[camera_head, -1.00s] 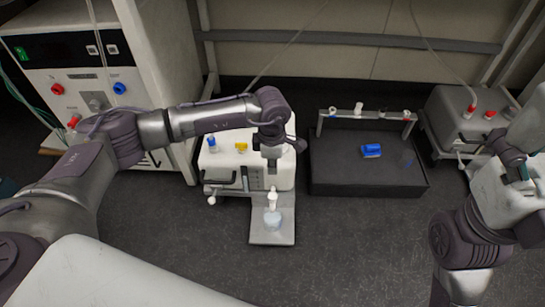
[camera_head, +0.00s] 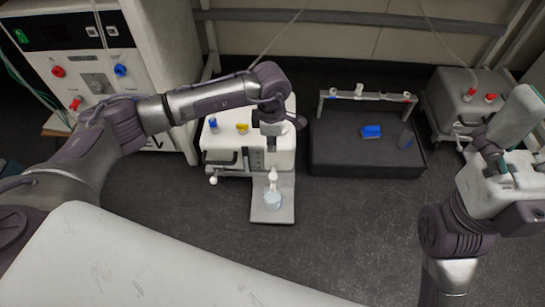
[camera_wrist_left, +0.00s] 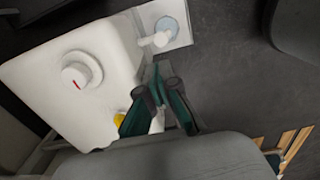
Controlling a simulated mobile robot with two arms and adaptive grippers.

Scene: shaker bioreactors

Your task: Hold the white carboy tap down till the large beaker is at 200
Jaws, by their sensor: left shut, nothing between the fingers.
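The white carboy (camera_head: 222,143) stands on the floor left of centre. Its white tap (camera_head: 273,178) sticks out at the front, over the beaker (camera_head: 272,200), which looks pale blue and clear; its level marks are too small to read. In the left wrist view the tap (camera_wrist_left: 155,40) and beaker (camera_wrist_left: 172,25) show beyond my fingertips. My left gripper (camera_head: 271,150) points down above the carboy's front edge, shut and empty. Its closed fingertips (camera_wrist_left: 157,72) appear just short of the tap; I cannot tell whether they touch. My right gripper (camera_head: 490,155) is at the far right, away from the carboy.
The beaker stands on a pale plate (camera_head: 285,214). A dark tray (camera_head: 350,160) with a rail and a blue item stands to the right. A grey box (camera_head: 455,105) is at the far right, a control cabinet (camera_head: 90,80) at the left.

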